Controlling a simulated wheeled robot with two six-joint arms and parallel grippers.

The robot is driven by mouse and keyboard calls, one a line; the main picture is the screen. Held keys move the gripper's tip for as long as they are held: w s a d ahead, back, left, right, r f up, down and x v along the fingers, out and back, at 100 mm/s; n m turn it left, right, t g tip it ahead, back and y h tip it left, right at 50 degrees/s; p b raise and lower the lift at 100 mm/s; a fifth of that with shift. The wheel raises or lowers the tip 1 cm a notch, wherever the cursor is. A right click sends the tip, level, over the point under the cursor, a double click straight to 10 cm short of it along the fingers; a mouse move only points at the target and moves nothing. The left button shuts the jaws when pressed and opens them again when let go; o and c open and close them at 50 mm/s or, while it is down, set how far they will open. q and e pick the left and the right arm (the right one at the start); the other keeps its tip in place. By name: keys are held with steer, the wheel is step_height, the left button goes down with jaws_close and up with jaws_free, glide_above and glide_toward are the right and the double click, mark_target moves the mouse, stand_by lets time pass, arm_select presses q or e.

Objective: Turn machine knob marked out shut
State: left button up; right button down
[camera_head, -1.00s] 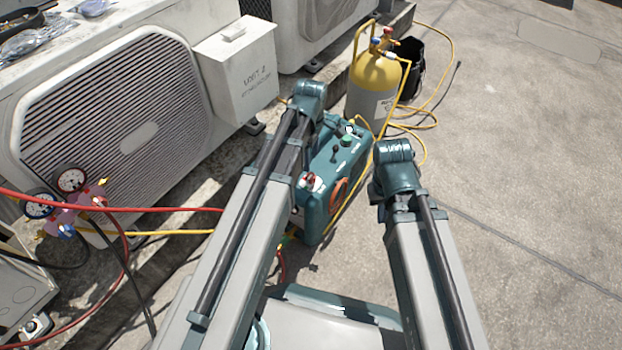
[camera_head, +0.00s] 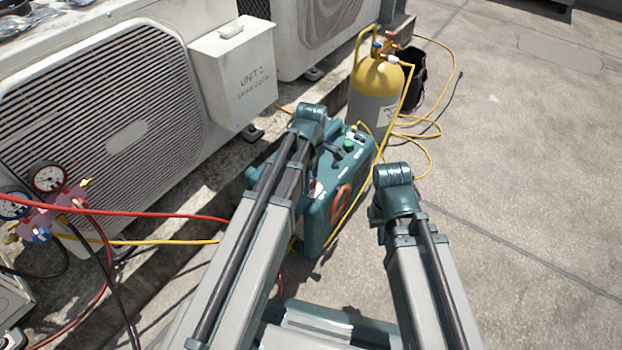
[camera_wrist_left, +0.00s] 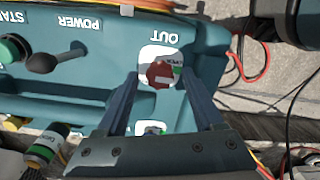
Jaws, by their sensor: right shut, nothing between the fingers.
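The teal machine (camera_head: 318,231) stands on the roof floor behind my left arm. In the left wrist view its top (camera_wrist_left: 100,72) carries a dark red knob (camera_wrist_left: 159,73) on a white plate beside the word OUT, which appears upside down. My left gripper (camera_wrist_left: 162,80) is open, with its two fingers apart and the OUT knob between the tips in the picture. I cannot tell whether the fingers touch it. In the head view my left arm hides this gripper and most of the knob. My right gripper is not in view.
A black lever switch (camera_wrist_left: 42,62) and a green button (camera_wrist_left: 12,49) sit near POWER. A yellow-topped cylinder (camera_head: 376,88) with yellow hoses stands behind the machine. Gauges (camera_head: 47,180) and a red hose (camera_head: 140,214) are at left. The floor at right is clear.

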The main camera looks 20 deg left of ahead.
arm_select(q)
jaws_close()
steer(key=shift+m, duration=0.3)
steer(key=m, duration=0.3)
steer(key=shift+m, duration=0.3)
steer(key=m, duration=0.4)
steer(key=shift+m, duration=0.3)
steer(key=m, duration=0.4)
steer(key=shift+m, duration=2.4)
